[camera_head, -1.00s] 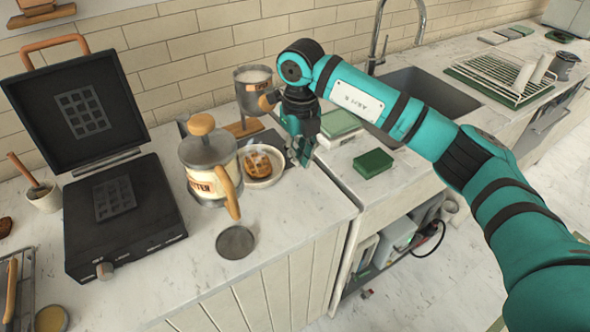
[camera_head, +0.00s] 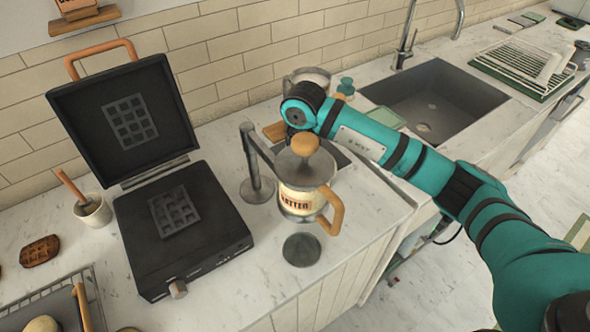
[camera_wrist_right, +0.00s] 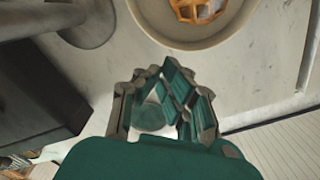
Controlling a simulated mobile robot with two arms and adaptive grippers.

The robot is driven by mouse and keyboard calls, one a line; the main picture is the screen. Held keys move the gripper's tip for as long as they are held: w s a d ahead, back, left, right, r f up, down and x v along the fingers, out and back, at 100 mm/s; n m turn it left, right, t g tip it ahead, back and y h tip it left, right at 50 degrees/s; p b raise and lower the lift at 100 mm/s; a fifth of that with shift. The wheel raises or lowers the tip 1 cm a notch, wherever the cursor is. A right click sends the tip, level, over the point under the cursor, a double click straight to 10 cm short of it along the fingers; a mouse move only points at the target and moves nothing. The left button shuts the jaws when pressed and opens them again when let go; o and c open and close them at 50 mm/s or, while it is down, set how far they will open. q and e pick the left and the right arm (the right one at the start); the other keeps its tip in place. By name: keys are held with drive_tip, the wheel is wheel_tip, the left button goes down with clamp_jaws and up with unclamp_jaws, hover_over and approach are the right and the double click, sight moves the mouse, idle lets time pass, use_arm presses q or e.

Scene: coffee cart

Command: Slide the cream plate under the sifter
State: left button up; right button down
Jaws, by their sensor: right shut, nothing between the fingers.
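The cream plate (camera_wrist_right: 165,35) lies on the marble counter at the top of the right wrist view, with a waffle (camera_wrist_right: 197,9) on it. It is cut by the frame edge. In the head view the plate is hidden behind the batter dispenser. My right gripper (camera_wrist_right: 165,100) is shut and empty, its fingertips pointing toward the plate's near rim with a small gap visible. In the head view its fingers are hidden behind the dispenser. The sifter, a metal cup (camera_head: 306,79) with white powder, stands at the back, partly covered by my right arm. My left gripper is not in view.
The batter dispenser (camera_head: 305,190) hangs from a metal post (camera_head: 256,170) in front of my right wrist. An open waffle iron (camera_head: 180,235) stands left. The sink (camera_head: 430,100) is right. Bare counter lies between iron and post.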

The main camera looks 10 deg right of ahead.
drive_tip(key=f, duration=0.3)
drive_tip(key=shift+a+p, duration=0.35)
drive_tip(key=shift+a+f, duration=0.1)
drive_tip(key=shift+f, duration=0.9)
drive_tip(key=w+b, duration=0.1)
drive_tip(key=w+d+b, duration=0.1)
drive_tip(key=w, duration=0.1)
drive_tip(key=shift+f, duration=0.15)
drive_tip(key=shift+w+d, duration=0.1)
drive_tip(key=shift+w, duration=0.05)
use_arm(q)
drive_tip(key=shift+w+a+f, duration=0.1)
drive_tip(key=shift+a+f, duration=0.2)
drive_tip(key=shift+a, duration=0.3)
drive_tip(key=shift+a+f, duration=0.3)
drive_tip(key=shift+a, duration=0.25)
use_arm(e)
drive_tip(key=shift+r, duration=0.25)
